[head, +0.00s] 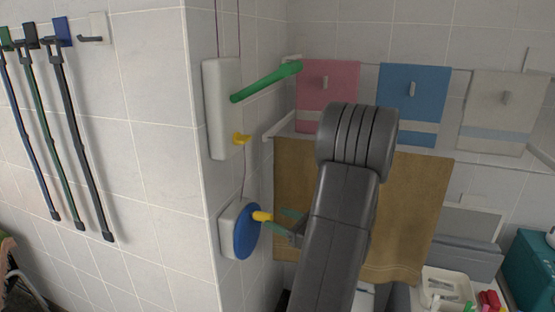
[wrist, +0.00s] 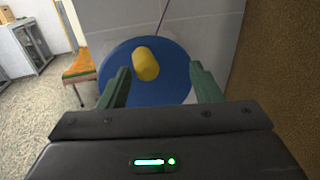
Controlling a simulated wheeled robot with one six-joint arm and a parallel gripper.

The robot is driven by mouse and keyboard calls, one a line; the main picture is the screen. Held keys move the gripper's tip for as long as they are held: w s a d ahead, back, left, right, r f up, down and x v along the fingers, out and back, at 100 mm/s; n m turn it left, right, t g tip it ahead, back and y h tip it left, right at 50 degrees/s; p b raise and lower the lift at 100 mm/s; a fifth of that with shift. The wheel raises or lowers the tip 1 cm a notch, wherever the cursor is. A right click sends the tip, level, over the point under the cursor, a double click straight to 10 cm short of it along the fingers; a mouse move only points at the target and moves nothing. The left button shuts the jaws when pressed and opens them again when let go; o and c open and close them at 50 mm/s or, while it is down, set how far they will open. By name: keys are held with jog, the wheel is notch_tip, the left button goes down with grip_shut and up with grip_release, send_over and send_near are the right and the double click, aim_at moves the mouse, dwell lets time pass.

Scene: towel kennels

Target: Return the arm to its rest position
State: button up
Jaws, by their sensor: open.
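My dark arm rises through the middle of the head view. My gripper (head: 284,231), with green fingers, is near the blue disc and its yellow knob. In the wrist view my gripper (wrist: 159,82) is open. The yellow knob (wrist: 145,65) of the blue disc (wrist: 120,68) shows beyond and between the fingertips. In the head view the blue disc (head: 246,232) sits on a white wall box (head: 227,228), and its yellow knob (head: 262,216) sticks out to the right. I cannot tell whether a finger touches the knob or disc.
Above is a white panel (head: 220,108) with a green lever (head: 266,81). A brown towel (head: 420,215) hangs close behind my arm. Pink (head: 327,85), blue (head: 413,90) and grey towels (head: 505,105) hang higher. Leads (head: 75,130) hang left. A teal box (head: 530,268) stands right.

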aim_at(260, 218)
jog(key=a, duration=0.3)
jog(key=w+a, duration=0.1)
jog(key=a, duration=0.1)
jog(key=shift+a+f, duration=0.15)
jog(key=shift+a, duration=0.1)
jog(key=shift+s+a+b, duration=0.2)
jog(key=shift+s+b, duration=0.1)
jog(key=shift+s, duration=0.2)
jog(key=shift+f, duration=0.1)
